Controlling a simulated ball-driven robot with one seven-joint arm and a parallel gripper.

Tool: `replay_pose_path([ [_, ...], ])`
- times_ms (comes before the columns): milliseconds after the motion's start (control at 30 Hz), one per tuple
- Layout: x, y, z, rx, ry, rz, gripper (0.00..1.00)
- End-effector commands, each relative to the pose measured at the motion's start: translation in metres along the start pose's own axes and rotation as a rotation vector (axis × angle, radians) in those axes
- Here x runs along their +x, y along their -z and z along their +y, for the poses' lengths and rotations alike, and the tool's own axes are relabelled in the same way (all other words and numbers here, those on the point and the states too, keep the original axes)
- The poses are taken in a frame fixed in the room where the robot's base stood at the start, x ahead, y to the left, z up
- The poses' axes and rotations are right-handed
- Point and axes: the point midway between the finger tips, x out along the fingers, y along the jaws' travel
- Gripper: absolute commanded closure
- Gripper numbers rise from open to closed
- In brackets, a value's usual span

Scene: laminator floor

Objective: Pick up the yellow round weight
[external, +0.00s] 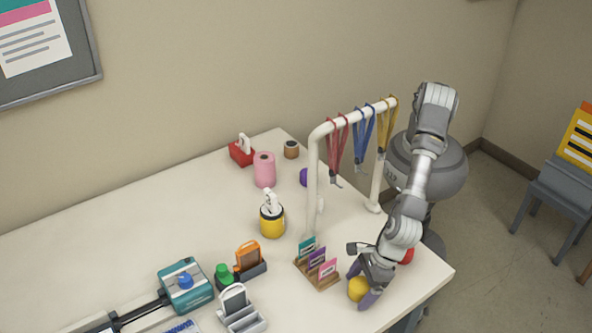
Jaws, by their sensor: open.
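The yellow round weight (357,289) sits on the table near its front right part. My gripper (362,283) is open and low over the table, with its purple-tipped fingers close around or beside the weight. One finger shows behind the weight and the other at its right. I cannot tell whether either finger touches it. Part of the weight's right side is hidden by the gripper.
A wooden card rack (316,273) stands just left of my gripper. A red round object (407,256) is partly hidden behind my arm. A white lanyard stand (312,190) rises behind. A purple ball (304,177) and yellow pot (271,222) are farther back.

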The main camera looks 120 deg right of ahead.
Motion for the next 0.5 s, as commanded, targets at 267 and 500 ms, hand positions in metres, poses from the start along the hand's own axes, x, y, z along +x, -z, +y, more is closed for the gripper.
replay_pose_path([
  [267, -0.0001, -0.0008, -0.0004, 0.001, 0.0, 0.0, 0.28],
  [500, -0.0003, -0.0007, -0.0002, 0.001, 0.0, 0.0, 0.81],
])
